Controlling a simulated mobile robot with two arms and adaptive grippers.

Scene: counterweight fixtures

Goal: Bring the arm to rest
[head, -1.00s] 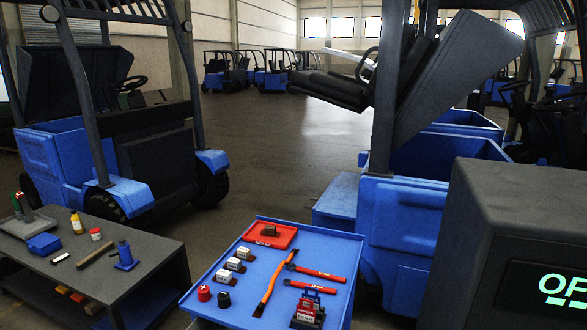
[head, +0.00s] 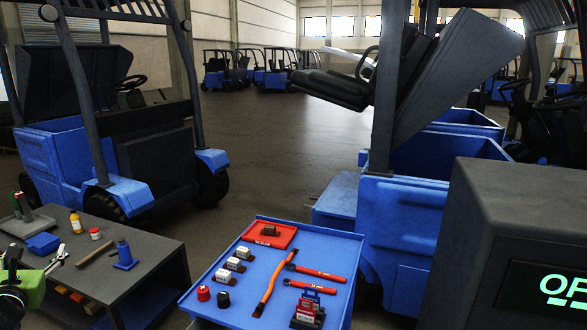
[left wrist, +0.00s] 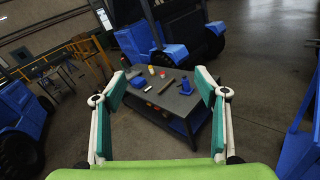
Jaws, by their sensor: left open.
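My left gripper (head: 36,258) shows at the lower left edge of the head view, with a green body and pale fingers, in front of the dark grey bench. In the left wrist view the left gripper (left wrist: 161,88) is open, its two teal-padded fingers wide apart with nothing between them. Beyond the fingers stands the grey bench (left wrist: 157,117) with small items on it; the gripper appears apart from them. Most of my left arm is out of the head view. My right gripper is not in view.
The grey bench (head: 150,255) holds a blue bin (head: 43,243), bottles and a blue cone-like piece (head: 124,256). A blue table (head: 335,250) carries a red tray (head: 270,235), tools and small weights. Blue forklifts stand behind. Open floor (head: 270,150) lies between them.

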